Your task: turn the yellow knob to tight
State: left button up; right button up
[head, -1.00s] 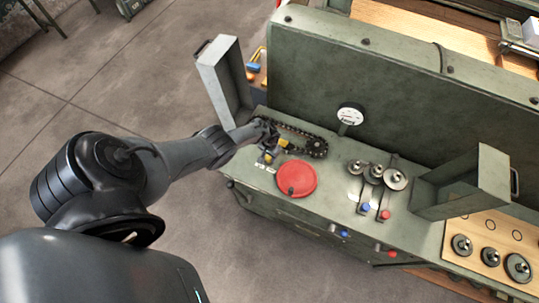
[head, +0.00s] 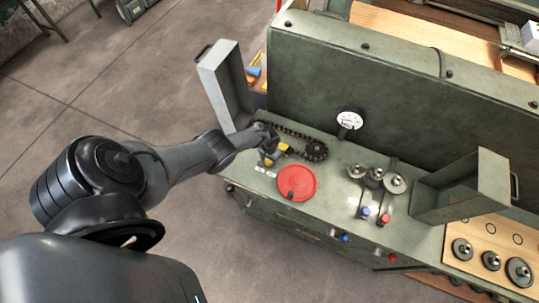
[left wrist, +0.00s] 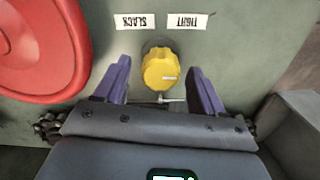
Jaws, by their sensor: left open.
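The yellow knob (left wrist: 160,70) sits on the green bench top, with a short white mark on its face toward the right in the left wrist view. Two white labels, upside down there, lie just beyond it: SLACK (left wrist: 135,22) on the left and TIGHT (left wrist: 187,22) on the right. My left gripper (left wrist: 158,75) is open, with one purple finger on each side of the knob and a visible gap at both sides. In the head view my left gripper (head: 269,157) reaches down at the bench and partly hides the knob. My right gripper is not in view.
A red disc (head: 297,183) lies close beside the knob. A chain on sprockets (head: 316,151) runs behind the gripper. A dial gauge (head: 349,120), weights on posts (head: 394,184) and an open grey-green box (head: 462,188) stand farther right. An upright cover (head: 225,82) stands behind the arm.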

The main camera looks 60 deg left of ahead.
pick_arm(q)
notch_tip(320, 180, up, 6)
jog(key=p, duration=0.5)
jog(key=shift+r, duration=0.1)
jog(key=shift+b, duration=0.35)
jog(key=shift+r, duration=2.25)
